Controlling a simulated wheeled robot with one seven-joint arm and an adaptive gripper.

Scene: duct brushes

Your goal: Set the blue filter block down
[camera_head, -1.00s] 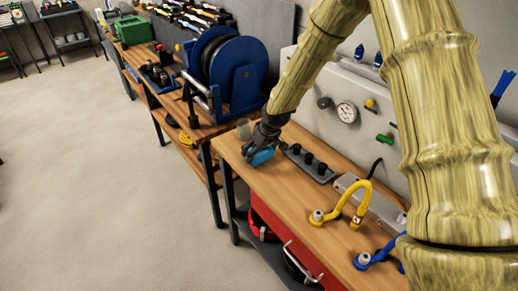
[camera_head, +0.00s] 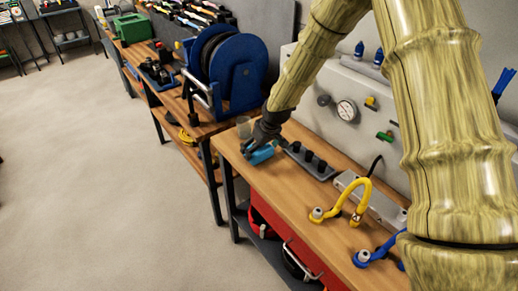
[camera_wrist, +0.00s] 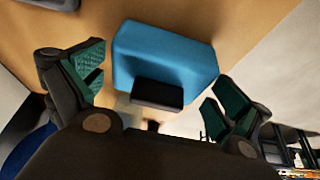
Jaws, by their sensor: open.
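The blue filter block (camera_wrist: 165,58) lies on the wooden bench top between my gripper's two fingers in the wrist view. In the head view the blue filter block (camera_head: 262,154) is on the bench near its left end, partly hidden by my gripper. My gripper (camera_wrist: 155,95) is open, with green pads apart on either side of the block and a gap at each side. In the head view my gripper (camera_head: 256,143) is right at the block, and its fingers are hard to make out.
A grey tray with black knobs (camera_head: 311,161) lies just right of the block. A translucent cup (camera_head: 243,127) stands behind left. A yellow hose (camera_head: 360,187) and a blue hose (camera_head: 385,247) are further along. The bench's front edge (camera_head: 240,175) is close.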

